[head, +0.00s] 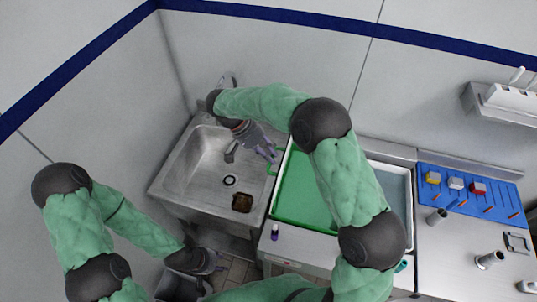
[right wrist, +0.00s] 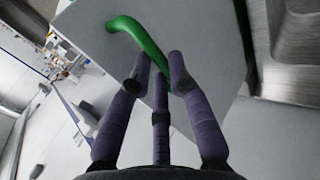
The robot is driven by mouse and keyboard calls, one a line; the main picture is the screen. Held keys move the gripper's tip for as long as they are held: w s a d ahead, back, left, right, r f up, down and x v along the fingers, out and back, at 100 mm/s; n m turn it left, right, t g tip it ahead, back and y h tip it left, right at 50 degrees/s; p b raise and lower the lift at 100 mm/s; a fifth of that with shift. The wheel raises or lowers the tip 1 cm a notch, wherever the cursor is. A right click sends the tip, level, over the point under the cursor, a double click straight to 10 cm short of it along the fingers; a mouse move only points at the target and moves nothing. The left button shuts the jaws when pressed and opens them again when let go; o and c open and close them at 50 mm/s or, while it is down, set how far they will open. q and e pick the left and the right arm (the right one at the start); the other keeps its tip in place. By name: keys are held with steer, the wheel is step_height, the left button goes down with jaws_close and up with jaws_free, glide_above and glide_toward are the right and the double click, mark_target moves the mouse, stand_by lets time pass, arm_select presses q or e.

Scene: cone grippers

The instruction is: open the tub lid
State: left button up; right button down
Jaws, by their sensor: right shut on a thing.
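The tub (head: 408,205) has a pale rim and is set in the counter right of the sink. A green panel (head: 300,192), seemingly its lid, shows at its left, and a grey-blue area shows at its right. My right arm crosses over and hides the middle. A green handle (right wrist: 136,32) is between the fingers of my right gripper (right wrist: 158,66), which is shut on it. In the head view my right gripper (head: 270,154) is at the tub's left edge. My left gripper (head: 214,266) is low in front of the sink; its fingers are too small to read.
A steel sink (head: 205,165) with a brown item (head: 242,203) lies left of the tub. A small purple bottle (head: 274,232) stands on the counter's front. A blue mat (head: 455,200) with coloured blocks, metal cups and a wall shelf (head: 505,104) are at the right.

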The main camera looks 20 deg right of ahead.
steer(key=shift+s+f, duration=0.2)
steer(key=shift+f, duration=0.3)
steer(key=shift+s+f, duration=0.2)
steer(key=shift+f, duration=0.25)
steer(key=c, duration=1.3)
jaws_free()
steer(key=shift+o, duration=0.7)
steer(key=shift+w+d, duration=0.15)
steer(key=shift+w, duration=0.25)
steer(key=v, duration=1.2)
steer(key=shift+r, duration=0.15)
